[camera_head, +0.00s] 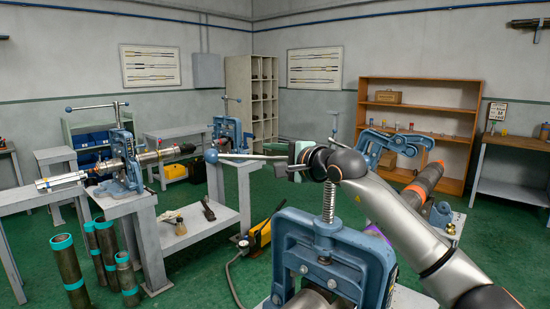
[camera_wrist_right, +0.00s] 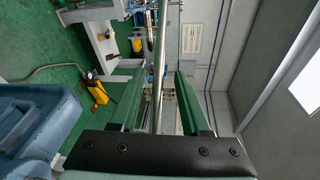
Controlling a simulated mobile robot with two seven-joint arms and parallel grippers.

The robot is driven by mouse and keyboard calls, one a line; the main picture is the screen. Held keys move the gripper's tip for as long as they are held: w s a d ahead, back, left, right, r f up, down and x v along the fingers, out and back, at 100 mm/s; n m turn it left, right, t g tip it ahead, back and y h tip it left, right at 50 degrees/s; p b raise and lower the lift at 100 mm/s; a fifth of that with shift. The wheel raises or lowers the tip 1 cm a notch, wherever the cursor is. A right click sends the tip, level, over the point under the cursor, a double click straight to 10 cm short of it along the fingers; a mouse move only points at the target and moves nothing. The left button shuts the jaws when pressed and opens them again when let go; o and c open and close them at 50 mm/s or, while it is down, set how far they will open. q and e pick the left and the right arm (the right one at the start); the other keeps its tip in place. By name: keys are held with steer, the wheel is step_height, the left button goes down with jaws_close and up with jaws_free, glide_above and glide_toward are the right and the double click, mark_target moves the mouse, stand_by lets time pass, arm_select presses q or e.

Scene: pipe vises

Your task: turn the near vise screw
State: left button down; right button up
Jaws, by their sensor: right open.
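The near vise (camera_head: 345,262) is a blue pipe vise at the bottom middle of the head view. Its threaded vertical screw (camera_head: 328,203) rises behind my right arm, which hides the screw's top. A grey handle bar (camera_head: 248,157) with a blue ball end (camera_head: 211,156) reaches left from there. My right gripper (camera_head: 282,158) is at the bar, its green fingers on either side. In the right wrist view the bar (camera_wrist_right: 160,65) runs lengthwise between the open fingers (camera_wrist_right: 158,100), with gaps beside it. My left gripper is not in view.
Another blue vise (camera_head: 122,160) holding a pipe stands on a bench at left. Teal-banded pipes (camera_head: 70,270) stand on the floor. A yellow tool (camera_head: 260,238) with a hose is left of the near vise. An orange-banded pipe (camera_head: 425,185) lies behind my right arm.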

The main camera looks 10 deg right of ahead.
steer(key=shift+s+d, duration=0.25)
steer(key=shift+s, duration=0.15)
steer(key=b+v, duration=0.4)
steer(key=v, duration=0.7)
steer(key=shift+s+d+r, duration=0.15)
steer(key=shift+s, duration=0.1)
